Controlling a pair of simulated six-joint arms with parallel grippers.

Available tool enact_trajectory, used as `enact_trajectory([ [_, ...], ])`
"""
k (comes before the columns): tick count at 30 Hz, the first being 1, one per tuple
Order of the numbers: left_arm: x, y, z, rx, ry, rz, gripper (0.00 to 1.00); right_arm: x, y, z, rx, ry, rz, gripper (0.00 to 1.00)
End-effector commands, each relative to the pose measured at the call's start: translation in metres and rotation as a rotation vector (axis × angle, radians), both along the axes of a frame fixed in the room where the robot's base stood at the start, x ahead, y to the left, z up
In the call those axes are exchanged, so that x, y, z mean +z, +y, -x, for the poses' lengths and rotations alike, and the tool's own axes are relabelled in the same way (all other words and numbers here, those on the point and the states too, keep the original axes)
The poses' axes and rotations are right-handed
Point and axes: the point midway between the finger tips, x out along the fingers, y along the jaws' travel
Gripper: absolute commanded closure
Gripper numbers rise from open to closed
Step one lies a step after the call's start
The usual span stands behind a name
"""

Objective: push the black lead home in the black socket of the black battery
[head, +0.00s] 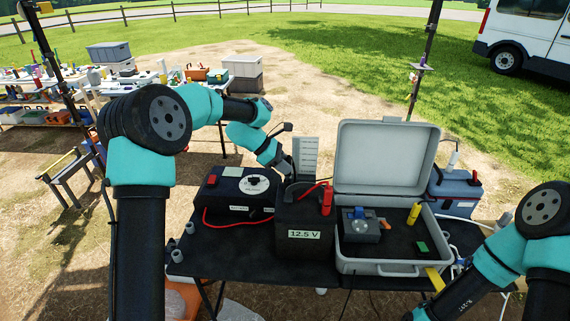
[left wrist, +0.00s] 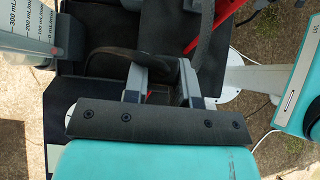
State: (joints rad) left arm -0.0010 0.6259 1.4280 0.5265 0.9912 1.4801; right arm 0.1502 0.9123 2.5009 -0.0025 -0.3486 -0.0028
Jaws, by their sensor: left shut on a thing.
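The black battery (head: 303,222), with a "12.5 V" label on its front, stands upright on the black table. My left gripper (head: 284,168) reaches down to the back left of the battery's top. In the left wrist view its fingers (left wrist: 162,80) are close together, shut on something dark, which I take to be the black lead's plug. The plug itself and the black socket are hidden by the fingers and the battery's top, so I cannot tell how deep the plug sits. A red plug (head: 327,198) stands upright at the battery's right. My right gripper is out of view.
A black control box (head: 236,190) with a white dial stands left of the battery. A pale scale card (head: 306,150) rises behind it. An open grey case (head: 388,265) holding instruments is close on the right. A blue box (head: 455,187) stands beyond.

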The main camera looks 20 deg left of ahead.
Motion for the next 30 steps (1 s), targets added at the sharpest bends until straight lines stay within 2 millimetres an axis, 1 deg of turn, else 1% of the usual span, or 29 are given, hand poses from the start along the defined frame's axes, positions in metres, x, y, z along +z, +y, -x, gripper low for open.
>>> enact_trajectory([
  [29, -0.019, 0.000, 0.000, 0.001, -0.001, 0.000, 0.94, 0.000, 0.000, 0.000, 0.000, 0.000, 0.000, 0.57],
  [30, -0.019, 0.000, 0.000, 0.001, -0.001, 0.000, 0.74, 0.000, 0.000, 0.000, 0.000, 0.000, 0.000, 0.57],
])
